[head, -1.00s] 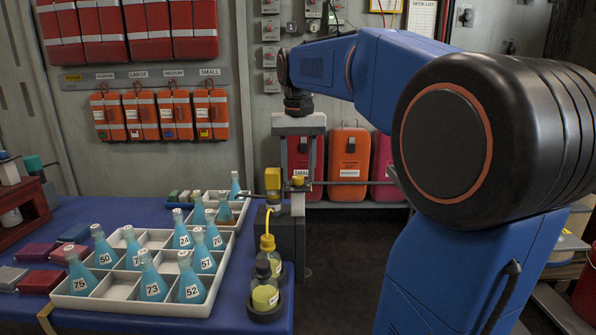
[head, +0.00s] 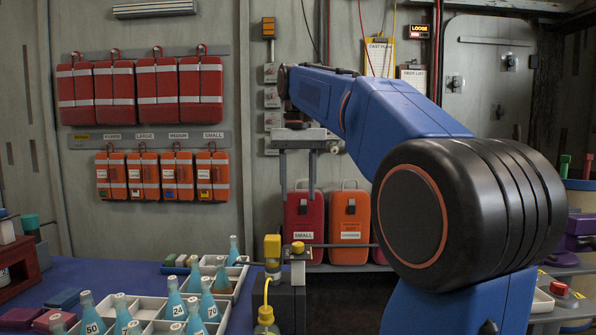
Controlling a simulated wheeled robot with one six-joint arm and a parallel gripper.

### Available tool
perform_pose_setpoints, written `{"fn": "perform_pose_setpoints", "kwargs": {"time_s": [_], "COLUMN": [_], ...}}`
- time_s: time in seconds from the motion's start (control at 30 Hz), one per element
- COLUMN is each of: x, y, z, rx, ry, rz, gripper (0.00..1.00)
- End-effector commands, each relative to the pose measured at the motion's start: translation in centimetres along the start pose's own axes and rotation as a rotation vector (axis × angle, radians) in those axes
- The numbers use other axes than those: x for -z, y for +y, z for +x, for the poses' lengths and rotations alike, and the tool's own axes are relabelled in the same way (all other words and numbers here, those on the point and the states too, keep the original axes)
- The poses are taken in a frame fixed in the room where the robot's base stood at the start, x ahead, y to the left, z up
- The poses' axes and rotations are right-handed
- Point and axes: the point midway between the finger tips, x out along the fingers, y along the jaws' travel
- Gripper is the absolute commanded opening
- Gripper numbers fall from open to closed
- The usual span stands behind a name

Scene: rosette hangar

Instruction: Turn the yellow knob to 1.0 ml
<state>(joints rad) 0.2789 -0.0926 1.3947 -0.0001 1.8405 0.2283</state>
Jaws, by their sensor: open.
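The yellow knob (head: 297,247) is a small cap on top of a pale part of the dispenser, at the right edge of the blue table in the head view. A taller yellow block (head: 272,246) stands just left of it, with a yellow tube running down to a bottle (head: 266,322) cut off by the frame's lower edge. My gripper (head: 298,207) points straight down above the knob. Its two grey fingers are apart with nothing between them, and the tips appear clear of the knob. The volume scale cannot be read.
A thin horizontal rod (head: 340,245) runs right from the dispenser. White trays (head: 160,312) with several numbered blue flasks fill the table to the left. Red (head: 304,213) and orange cases (head: 350,215) stand behind. Orange kits (head: 160,176) hang on the wall.

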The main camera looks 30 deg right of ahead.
Motion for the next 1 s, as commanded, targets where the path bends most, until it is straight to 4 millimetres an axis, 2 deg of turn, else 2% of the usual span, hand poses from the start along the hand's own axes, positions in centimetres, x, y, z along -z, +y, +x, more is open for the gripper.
{"fn": "perform_pose_setpoints", "kwargs": {"time_s": [0.1,0.33,1.0], "x": [0.1,0.0,0.0], "y": [0.0,0.0,0.0], "z": [-2.0,-4.2,-4.6], "rx": [0.001,0.0,0.0], "ry": [0.003,0.0,0.001], "rz": [0.0,0.0,0.0], "gripper": [0.43,0.43,0.43]}}
